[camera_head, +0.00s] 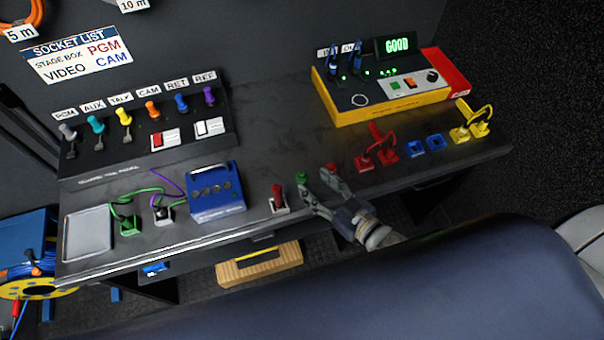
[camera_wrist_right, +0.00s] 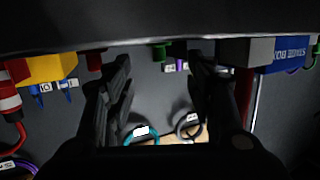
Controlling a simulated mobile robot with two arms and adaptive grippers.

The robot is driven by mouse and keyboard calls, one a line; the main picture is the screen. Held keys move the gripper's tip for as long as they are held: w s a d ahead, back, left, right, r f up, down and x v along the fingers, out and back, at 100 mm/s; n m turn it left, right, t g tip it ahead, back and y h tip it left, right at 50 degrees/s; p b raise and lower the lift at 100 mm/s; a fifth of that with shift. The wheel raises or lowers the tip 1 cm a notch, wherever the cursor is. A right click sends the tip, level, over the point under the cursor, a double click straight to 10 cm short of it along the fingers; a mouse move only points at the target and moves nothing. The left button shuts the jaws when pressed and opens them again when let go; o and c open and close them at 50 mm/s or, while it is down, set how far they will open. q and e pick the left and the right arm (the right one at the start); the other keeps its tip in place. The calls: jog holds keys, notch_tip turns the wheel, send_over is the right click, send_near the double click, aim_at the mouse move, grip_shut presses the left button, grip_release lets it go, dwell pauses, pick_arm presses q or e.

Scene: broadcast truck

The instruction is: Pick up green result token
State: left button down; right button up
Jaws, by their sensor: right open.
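The green result token (camera_head: 301,178) is a small green piece near the front edge of the dark worktop. My right gripper (camera_head: 313,183) reaches in from the front, its fingers spread apart. The token is close to the fingertips, by the left finger. In the right wrist view the green token (camera_wrist_right: 160,52) shows beyond the open fingers (camera_wrist_right: 160,75), between them in the picture. Nothing is held. A red token (camera_head: 332,167) stands by the other finger; it looks outside the fingers in the wrist view. My left gripper is not in view.
A red-handled switch (camera_head: 278,198) and a blue box (camera_head: 216,193) stand left of the gripper. Red connectors (camera_head: 378,150), blue sockets (camera_head: 426,144) and yellow connectors (camera_head: 470,125) are to the right. A yellow panel (camera_head: 385,100) stands behind. The worktop's middle is clear.

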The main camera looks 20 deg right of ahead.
aim_at(304, 175)
jog(key=x, duration=0.4)
jog(key=shift+p, duration=0.35)
jog(key=c, duration=0.8)
jog(key=shift+c, duration=0.2)
jog(key=shift+r, duration=0.2)
